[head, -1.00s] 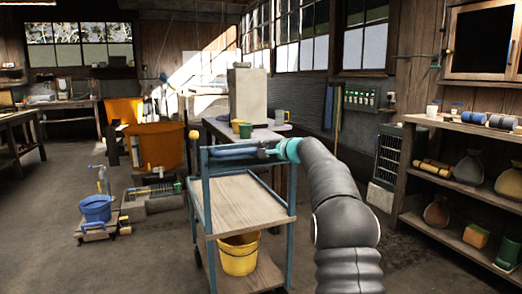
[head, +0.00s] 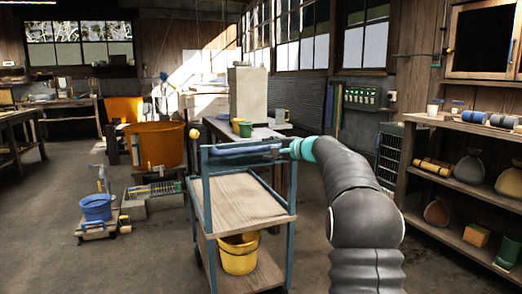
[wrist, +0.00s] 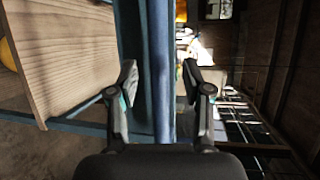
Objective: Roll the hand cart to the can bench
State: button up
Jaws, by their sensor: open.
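The hand cart (head: 245,203) has a blue frame and two wooden shelves. It stands upright on the floor in the head view, with a blue handle (head: 236,151) across its top. A bench (head: 262,133) holding small green and yellow cans (head: 245,129) stands just behind it. My gripper (head: 272,150) is at the right end of the handle, and its fingers are small there. In the wrist view my gripper (wrist: 160,80) is open, with a blue bar (wrist: 161,60) of the cart running between its fingers. I cannot tell whether either finger touches it.
A yellow bucket (head: 238,254) sits on the cart's lower shelf. Loaded wooden shelves (head: 420,222) stand at the right. A blue bucket (head: 97,208) on a low dolly and an orange tub (head: 165,146) are at the left. The floor at front left is clear.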

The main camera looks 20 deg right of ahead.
jog(key=v, duration=0.6)
jog(key=shift+s, duration=0.2)
jog(key=shift+d, duration=0.1)
